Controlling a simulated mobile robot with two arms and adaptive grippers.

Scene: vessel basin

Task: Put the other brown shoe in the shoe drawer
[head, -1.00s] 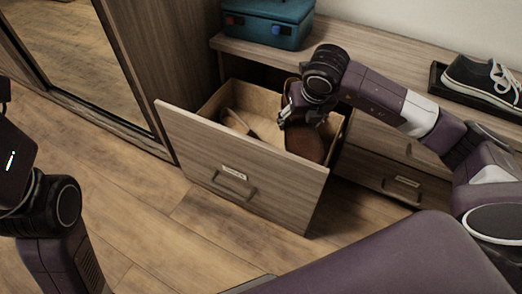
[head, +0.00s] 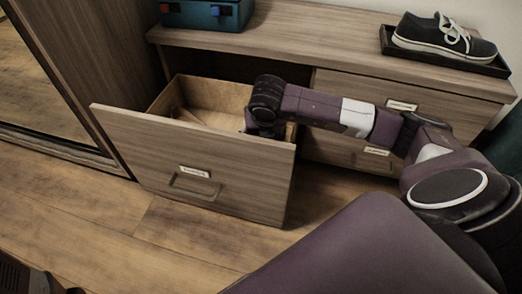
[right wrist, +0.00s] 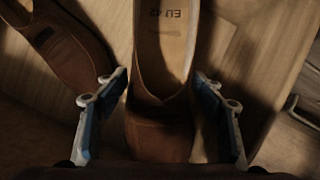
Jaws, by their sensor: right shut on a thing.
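The open shoe drawer (head: 230,153) is pulled out at the lower left of the cabinet. My right gripper (right wrist: 160,78) is down inside it, shut on a brown shoe (right wrist: 160,125), one finger on each side. The shoe's insole reads EU 42. Another brown shoe (right wrist: 62,48) lies beside it on the left in the right wrist view. In the head view my right wrist and the drawer front hide the held shoe and the fingers. Whether the held shoe touches the drawer floor I cannot tell. My left gripper is out of view.
A black sneaker (head: 445,35) sits in a black tray (head: 490,67) on the cabinet top (head: 310,35). A teal case (head: 208,14) stands at the top's left end. Closed drawers (head: 345,92) are right of the open one. A mirrored door (head: 45,75) is at left.

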